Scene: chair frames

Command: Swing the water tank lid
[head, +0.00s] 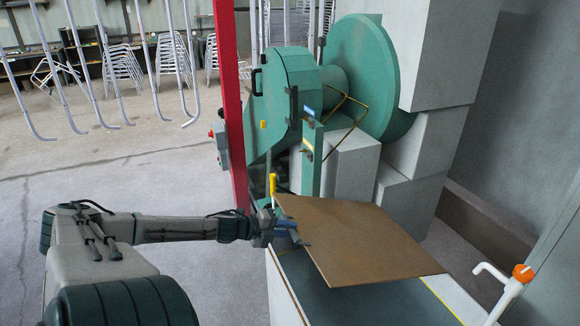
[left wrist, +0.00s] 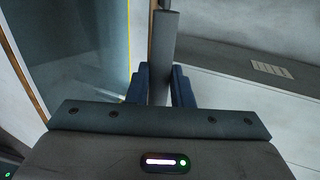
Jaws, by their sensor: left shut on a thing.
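The water tank lid (head: 355,237) is a flat brown board, held tilted over the water tank (head: 283,287) in the head view. The white tank stands at the bottom, with dark water showing below the lid. My left gripper (head: 288,230) is at the lid's left edge and shut on it. In the left wrist view my left gripper's blue fingers (left wrist: 160,88) stand on both sides of a narrow grey bar; what part of the lid this is I cannot tell. The water shows at the left there. My right gripper is in neither view.
A green machine with a big wheel (head: 365,75) stands behind the tank, beside stacked pale blocks (head: 437,50). A red post (head: 231,110) rises behind my left arm. A white pipe with an orange knob (head: 523,273) stands at the right. Open floor lies at the left.

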